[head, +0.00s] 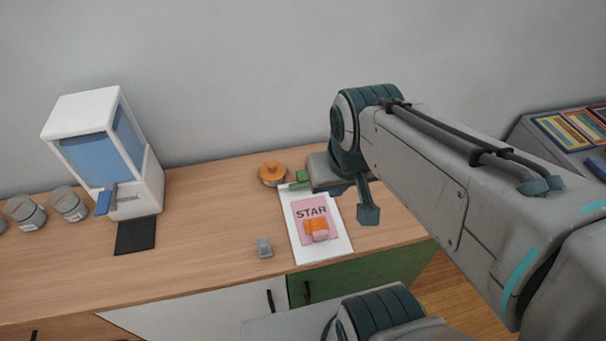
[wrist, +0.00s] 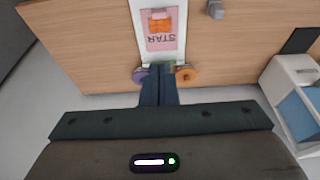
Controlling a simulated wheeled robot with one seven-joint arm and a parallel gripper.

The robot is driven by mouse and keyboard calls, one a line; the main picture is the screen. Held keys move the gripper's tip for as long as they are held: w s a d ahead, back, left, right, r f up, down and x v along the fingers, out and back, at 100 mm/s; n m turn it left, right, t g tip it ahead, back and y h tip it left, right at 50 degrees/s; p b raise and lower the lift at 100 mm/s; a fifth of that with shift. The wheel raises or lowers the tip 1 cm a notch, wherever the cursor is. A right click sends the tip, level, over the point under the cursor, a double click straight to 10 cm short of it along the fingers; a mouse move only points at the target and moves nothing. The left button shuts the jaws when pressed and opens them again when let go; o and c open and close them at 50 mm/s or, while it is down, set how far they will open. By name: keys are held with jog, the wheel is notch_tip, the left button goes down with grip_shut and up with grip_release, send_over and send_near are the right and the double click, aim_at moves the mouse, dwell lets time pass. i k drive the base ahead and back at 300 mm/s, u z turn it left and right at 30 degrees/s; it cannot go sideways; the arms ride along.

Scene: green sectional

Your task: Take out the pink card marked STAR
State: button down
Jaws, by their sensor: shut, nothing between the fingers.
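The pink card marked STAR (head: 312,209) lies flat on a white board (head: 331,246) on the wooden counter. An orange piece (head: 316,231) rests on the card's near part. In the wrist view, the card (wrist: 160,42) appears upside down, with the orange piece (wrist: 160,24) above its lettering. My gripper (wrist: 158,69) is shut and empty, at the far end of the board, apart from the card. In the head view, my arm hides most of its fingers. A green part (head: 302,177) shows at that board end, partly covered by my fingers in the wrist view.
An orange round item (head: 272,173) stands beside the board's far end, and a purple round item (wrist: 140,75) on the other side. A small grey object (head: 264,248) sits left of the board. A white dispenser (head: 148,178), black mat (head: 136,236) and jars (head: 68,204) stand farther left.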

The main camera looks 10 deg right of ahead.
aim_at(314, 222)
jog(key=k, duration=1)
jog(key=u, duration=1)
jog(key=i, duration=0.9)
jog(key=z, duration=1.6)
